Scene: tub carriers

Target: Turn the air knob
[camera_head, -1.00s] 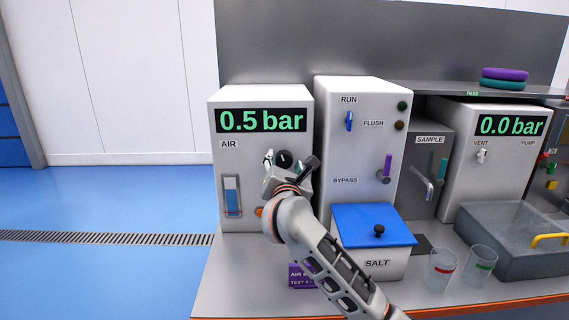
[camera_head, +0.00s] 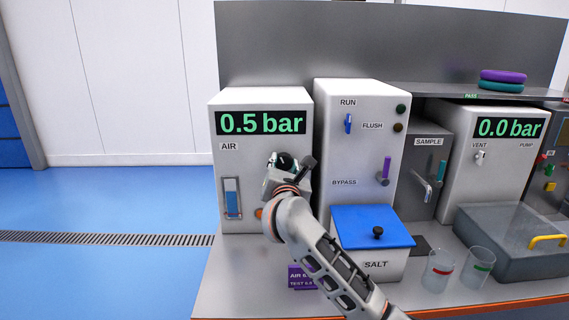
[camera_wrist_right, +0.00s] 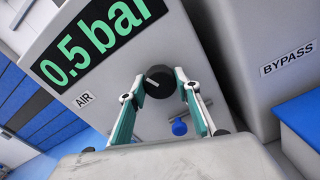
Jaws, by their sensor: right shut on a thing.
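The air unit (camera_head: 250,160) is a white box with a green display (camera_head: 261,122) reading 0.5 bar and the label AIR. In the right wrist view, its black round knob (camera_wrist_right: 158,82) has a white pointer mark. My right gripper (camera_wrist_right: 160,88) has its teal-padded fingers on either side of this knob and is shut on it. In the head view, the right gripper (camera_head: 287,170) is in front of the air unit and hides most of the knob. My left gripper is not in view.
A blue gauge window (camera_head: 232,197) is low on the air unit. To the right stand the RUN/FLUSH/BYPASS panel (camera_head: 345,150), a blue-lidded SALT box (camera_head: 372,228), two clear cups (camera_head: 440,268) and a grey tub (camera_head: 515,245).

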